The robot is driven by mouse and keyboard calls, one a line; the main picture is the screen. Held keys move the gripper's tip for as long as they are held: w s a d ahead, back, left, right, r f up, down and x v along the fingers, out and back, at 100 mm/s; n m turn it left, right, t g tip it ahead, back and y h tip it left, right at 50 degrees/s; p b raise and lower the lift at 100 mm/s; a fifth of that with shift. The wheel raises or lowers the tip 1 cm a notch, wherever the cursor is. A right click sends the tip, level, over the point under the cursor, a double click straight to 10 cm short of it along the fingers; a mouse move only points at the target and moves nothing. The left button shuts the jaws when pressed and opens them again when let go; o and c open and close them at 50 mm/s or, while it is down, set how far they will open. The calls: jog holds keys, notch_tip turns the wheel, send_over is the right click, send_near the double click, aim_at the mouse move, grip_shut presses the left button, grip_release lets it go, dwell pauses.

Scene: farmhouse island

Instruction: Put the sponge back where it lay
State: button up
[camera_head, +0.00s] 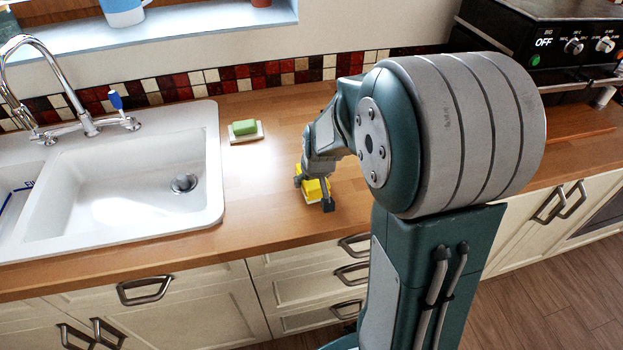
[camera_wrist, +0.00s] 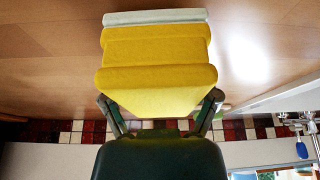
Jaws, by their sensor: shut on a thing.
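The yellow sponge (camera_head: 313,190) has a pale layer along one face. My gripper (camera_head: 314,196) is shut on it, over the wooden counter to the right of the sink. In the wrist view the sponge (camera_wrist: 157,65) fills the middle, with a finger at each side of its near end. The gripper (camera_wrist: 160,110) shows below it there. The sponge is at or just above the counter; I cannot tell whether it touches. My arm hides part of the counter behind and to the right of it.
A green soap bar (camera_head: 244,127) lies on a pale dish (camera_head: 246,137) left of my gripper. The white sink (camera_head: 215,175) with its tap (camera_head: 85,120) is farther left. A black stove (camera_head: 560,55) stands at the back right. The wooden counter (camera_head: 262,210) is bare between sink and gripper.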

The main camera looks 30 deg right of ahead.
jog(key=shift+f, duration=0.45)
jog(key=o, duration=0.9)
jog(key=v, duration=1.1)
jog(key=shift+a+r, duration=0.1)
jog(key=shift+a, duration=0.1)
jog(key=shift+n+t+y, duration=0.3)
jog(key=shift+n+t, duration=0.3)
jog(key=shift+n, duration=0.1)
jog(key=s+a+r, duration=0.2)
jog(key=s, duration=0.3)
jog(key=s+a+r, duration=0.2)
jog(key=s+a, duration=0.1)
jog(key=s, duration=0.3)
jog(key=s+a+r, duration=0.2)
jog(key=s+a, duration=0.1)
jog(key=s, duration=0.2)
jog(key=shift+s+a, duration=0.15)
jog(key=shift+s, duration=0.15)
